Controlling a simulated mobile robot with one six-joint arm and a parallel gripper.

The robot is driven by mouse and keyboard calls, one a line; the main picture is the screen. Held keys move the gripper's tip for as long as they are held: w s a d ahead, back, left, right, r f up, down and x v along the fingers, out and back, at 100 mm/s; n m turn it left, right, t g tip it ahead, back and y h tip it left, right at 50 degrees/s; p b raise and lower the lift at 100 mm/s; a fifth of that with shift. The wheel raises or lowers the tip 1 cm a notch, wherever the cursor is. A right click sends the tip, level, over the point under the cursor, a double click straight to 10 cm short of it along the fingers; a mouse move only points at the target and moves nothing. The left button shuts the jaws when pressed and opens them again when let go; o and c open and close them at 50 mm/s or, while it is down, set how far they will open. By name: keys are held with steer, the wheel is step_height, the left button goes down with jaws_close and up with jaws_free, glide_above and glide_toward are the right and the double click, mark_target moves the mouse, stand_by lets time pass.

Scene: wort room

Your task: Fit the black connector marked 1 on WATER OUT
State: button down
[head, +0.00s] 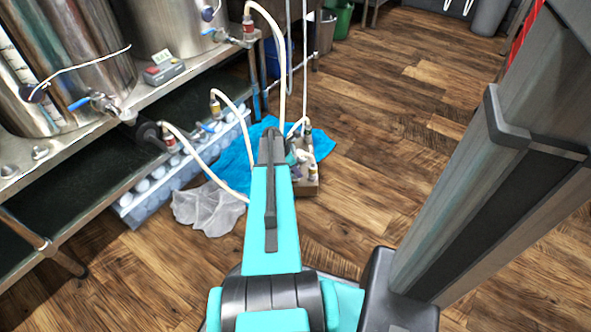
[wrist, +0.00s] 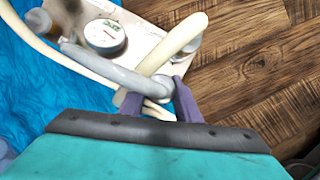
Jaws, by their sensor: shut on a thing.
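In the wrist view my gripper (wrist: 158,103) has its two purple fingers closed around the end of a cream hose (wrist: 182,42), where a grey ring-like piece sits. I cannot make out a black body or a number 1 on the held piece. The held end is over the near edge of a pale plate (wrist: 138,40), which bears a round grey part (wrist: 105,36) with small unreadable print. A grey tube (wrist: 105,68) runs across the plate to the held end. No WATER OUT label is readable. In the head view my arm hides most of the gripper.
The small pale unit (head: 307,185) stands on the wood floor beside a blue cloth (head: 236,152). Steel tanks (head: 75,45) with valves stand on a rack at left. Cream hoses (head: 283,62) hang between.

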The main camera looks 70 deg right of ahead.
steer(key=shift+f, duration=0.3)
steer(key=c, duration=1.3)
jaws_free()
steer(key=shift+o, duration=0.2)
steer(key=p+v, duration=0.5)
steer(key=v, duration=0.9)
